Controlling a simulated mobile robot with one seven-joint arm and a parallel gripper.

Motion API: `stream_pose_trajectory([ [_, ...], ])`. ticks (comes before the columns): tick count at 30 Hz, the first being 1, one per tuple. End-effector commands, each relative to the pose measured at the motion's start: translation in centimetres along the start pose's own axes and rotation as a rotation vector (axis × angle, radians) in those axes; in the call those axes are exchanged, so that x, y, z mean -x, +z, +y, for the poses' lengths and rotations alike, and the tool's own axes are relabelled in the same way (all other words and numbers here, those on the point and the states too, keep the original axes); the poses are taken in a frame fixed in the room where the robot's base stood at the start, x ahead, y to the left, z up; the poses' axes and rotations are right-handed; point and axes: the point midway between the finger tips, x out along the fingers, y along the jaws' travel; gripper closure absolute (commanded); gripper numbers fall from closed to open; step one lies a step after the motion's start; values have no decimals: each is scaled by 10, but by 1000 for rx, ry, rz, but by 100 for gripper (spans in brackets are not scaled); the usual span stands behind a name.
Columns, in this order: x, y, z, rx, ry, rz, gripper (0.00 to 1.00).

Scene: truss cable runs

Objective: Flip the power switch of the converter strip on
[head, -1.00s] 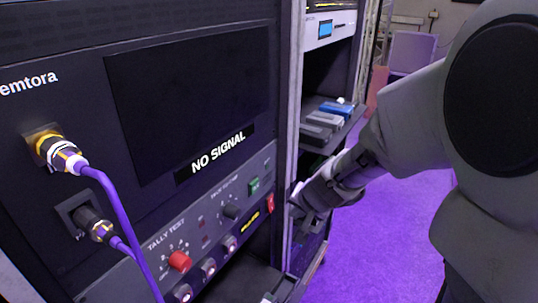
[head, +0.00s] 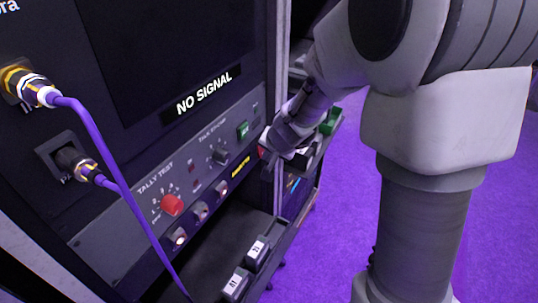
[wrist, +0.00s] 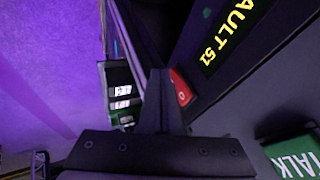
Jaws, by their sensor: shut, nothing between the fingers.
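The converter strip (head: 150,210) is the grey panel under the dark screen, with a red knob, small sockets and a green button. Its power switch is a red rocker (wrist: 181,88) at the panel's right end, with an "O" mark showing in the wrist view. In the head view only a sliver of red shows beside my gripper (head: 268,146). My gripper is shut and empty, and its fingertips (wrist: 159,75) are right beside the rocker. I cannot tell whether they touch it. The closed fingers hide part of the rocker.
Purple cables (head: 95,140) hang at the left. Numbered dark blocks (head: 258,250) lie on the shelf below. The purple floor at right is open.

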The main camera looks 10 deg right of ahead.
Motion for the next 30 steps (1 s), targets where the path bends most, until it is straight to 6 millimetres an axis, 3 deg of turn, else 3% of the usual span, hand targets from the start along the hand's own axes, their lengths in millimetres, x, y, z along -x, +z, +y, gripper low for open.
stream_pose_trajectory([
  [7, -9, 2, 0, -17, -42, 11, 100],
  [30, 10, -6, -10, -15, -38, 8, 100],
])
